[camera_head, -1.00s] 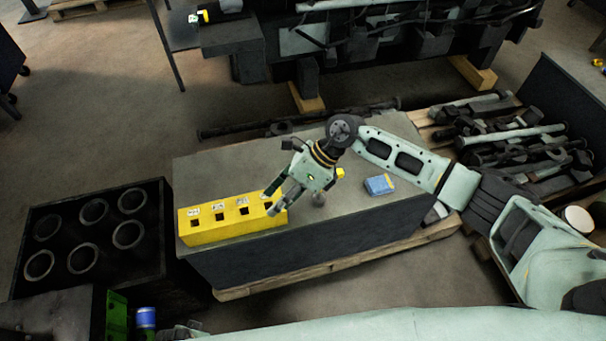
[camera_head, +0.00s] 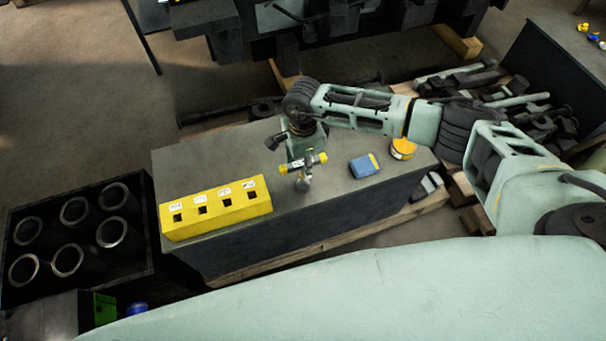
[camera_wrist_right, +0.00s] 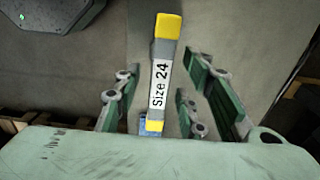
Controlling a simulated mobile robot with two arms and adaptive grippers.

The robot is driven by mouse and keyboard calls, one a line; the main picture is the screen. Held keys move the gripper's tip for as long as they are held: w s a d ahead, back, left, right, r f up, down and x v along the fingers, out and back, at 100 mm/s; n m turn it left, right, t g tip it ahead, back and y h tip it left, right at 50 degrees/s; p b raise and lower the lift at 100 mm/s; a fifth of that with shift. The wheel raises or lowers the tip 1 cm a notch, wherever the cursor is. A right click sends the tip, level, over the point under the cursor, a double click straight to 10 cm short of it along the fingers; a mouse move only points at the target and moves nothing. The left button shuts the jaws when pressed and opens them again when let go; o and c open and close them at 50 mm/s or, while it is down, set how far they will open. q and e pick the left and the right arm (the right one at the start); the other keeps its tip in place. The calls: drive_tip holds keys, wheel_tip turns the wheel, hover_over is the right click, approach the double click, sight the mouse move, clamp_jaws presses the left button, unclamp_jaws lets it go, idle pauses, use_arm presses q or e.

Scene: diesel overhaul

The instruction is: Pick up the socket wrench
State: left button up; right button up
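The socket wrench (camera_head: 318,159) stands on the grey workbench, its shaft upright and its crossbar on top with yellow ends. In the right wrist view the crossbar (camera_wrist_right: 160,88) is labelled "Size 24". My right gripper (camera_wrist_right: 163,85) points down over it with its fingers open, one on each side of the crossbar, with visible gaps. In the head view my right gripper (camera_head: 304,150) is just behind and above the wrench, its fingers mostly hidden. My left gripper is not in view.
A yellow block with labelled square holes (camera_head: 215,210) lies to the left on the workbench (camera_head: 250,155). A blue box (camera_head: 362,167) and an orange tin (camera_head: 403,147) are to the right. A dark crate of cylinders (camera_head: 140,190) stands left of the bench.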

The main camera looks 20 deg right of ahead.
drive_tip(key=shift+f, duration=0.25)
drive_tip(key=shift+c, duration=0.7)
clamp_jaws()
drive_tip(key=shift+r, duration=0.1)
